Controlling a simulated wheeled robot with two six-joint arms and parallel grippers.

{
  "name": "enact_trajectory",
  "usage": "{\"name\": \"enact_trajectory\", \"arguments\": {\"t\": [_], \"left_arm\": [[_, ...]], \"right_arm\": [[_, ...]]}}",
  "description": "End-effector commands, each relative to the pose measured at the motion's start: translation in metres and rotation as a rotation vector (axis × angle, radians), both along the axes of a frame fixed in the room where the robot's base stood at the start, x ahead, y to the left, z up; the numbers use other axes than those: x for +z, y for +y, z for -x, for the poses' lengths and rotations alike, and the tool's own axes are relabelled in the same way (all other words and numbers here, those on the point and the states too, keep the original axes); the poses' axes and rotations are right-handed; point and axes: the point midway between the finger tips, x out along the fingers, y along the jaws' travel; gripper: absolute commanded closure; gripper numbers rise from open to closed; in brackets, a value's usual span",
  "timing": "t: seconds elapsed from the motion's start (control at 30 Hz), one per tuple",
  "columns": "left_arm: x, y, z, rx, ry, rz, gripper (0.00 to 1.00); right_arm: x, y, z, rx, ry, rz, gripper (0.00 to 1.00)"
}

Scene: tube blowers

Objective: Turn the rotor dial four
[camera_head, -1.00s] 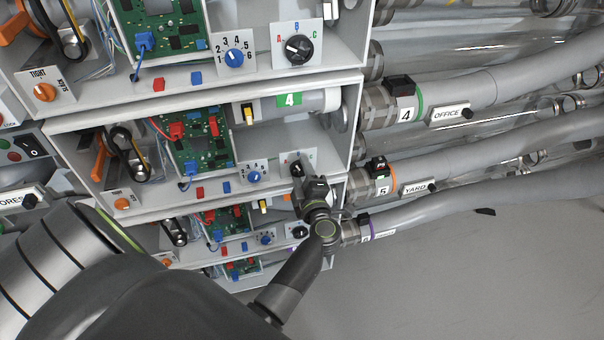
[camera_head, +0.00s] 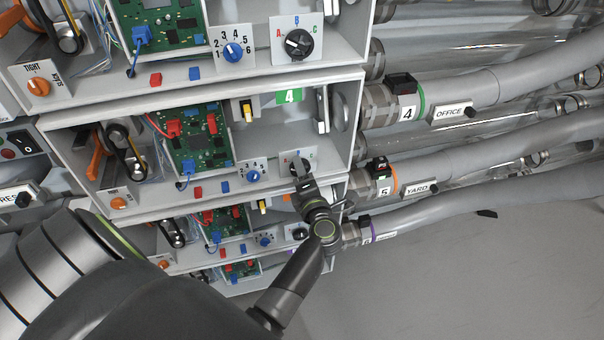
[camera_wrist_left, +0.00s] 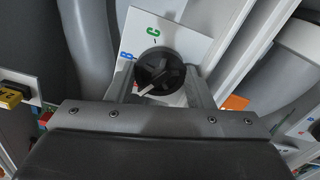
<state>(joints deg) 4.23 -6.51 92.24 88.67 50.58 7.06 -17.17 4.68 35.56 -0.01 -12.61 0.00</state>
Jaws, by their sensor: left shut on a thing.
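The rotor dial of bay four is a dark round knob (camera_wrist_left: 160,74) on a white plate (camera_wrist_left: 182,42) with a blue B and a green C in the left wrist view. Its white pointer mark points to the lower left there; no letter A shows. In the head view the dial's plate (camera_head: 291,156) is partly covered by my left gripper (camera_head: 303,172). The gripper's two fingers stand on either side of the knob and are shut on it. The green 4 label (camera_head: 289,97) marks this bay. My right gripper is not in view.
The bay above has a like black dial (camera_head: 299,45) and a blue numbered knob (camera_head: 233,53). Shelf walls and lower bays lie close around my gripper. Grey tubes with couplings, one marked 4 (camera_head: 407,113), run off to the right. Open grey floor lies at lower right.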

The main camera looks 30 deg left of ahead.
Motion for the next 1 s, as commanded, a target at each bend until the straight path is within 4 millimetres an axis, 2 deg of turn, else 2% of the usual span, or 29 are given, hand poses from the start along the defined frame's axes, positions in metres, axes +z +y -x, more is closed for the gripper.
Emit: {"name": "enact_trajectory", "arguments": {"t": [0.4,0.43,0.6,1.0], "left_arm": [[-0.0005,-0.0002,0.0000,-0.001,-0.010,0.013,0.75],[-0.0005,-0.0002,0.0000,-0.001,-0.010,0.013,0.51],[-0.0006,-0.0002,0.0001,0.000,-0.009,0.011,0.31],[-0.0035,-0.0006,0.0006,0.000,-0.002,0.013,0.31]], "right_arm": [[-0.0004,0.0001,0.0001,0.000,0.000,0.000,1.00],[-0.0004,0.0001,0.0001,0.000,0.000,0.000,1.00],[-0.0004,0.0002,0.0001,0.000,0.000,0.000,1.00],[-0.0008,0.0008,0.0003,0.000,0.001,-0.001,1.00]]}}
